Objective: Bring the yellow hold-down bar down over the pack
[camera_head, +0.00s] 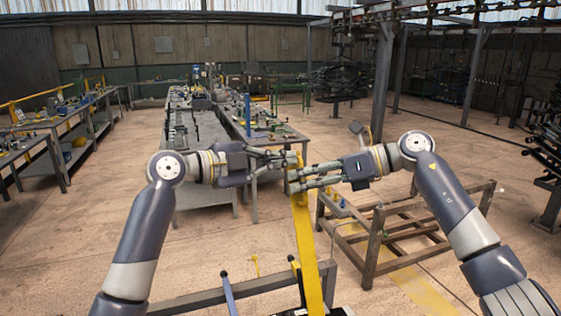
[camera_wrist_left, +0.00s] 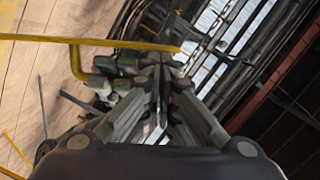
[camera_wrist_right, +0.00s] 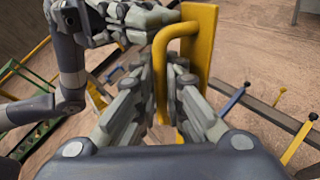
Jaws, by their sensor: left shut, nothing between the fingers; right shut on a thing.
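The yellow hold-down bar (camera_head: 308,245) stands raised, rising from the bottom of the head view to both grippers. Its bent yellow handle (camera_wrist_right: 160,58) shows in the right wrist view beside the flat bar. My right gripper (camera_head: 292,182) is shut on the handle near the bar's upper end; it also shows in the right wrist view (camera_wrist_right: 165,85). My left gripper (camera_head: 298,160) is shut and empty just above it, close to the bar's top. The left wrist view shows its closed fingers (camera_wrist_left: 162,65) near the yellow bar. I cannot make out the pack; only dark parts show at the bottom edge.
A grey frame rail (camera_head: 200,298) with a blue lever (camera_head: 229,292) and a small yellow lever (camera_head: 256,265) lies in front. A brown metal stand (camera_head: 375,245) is at right. A long grey workbench (camera_head: 200,145) stands behind. Open floor lies to the left.

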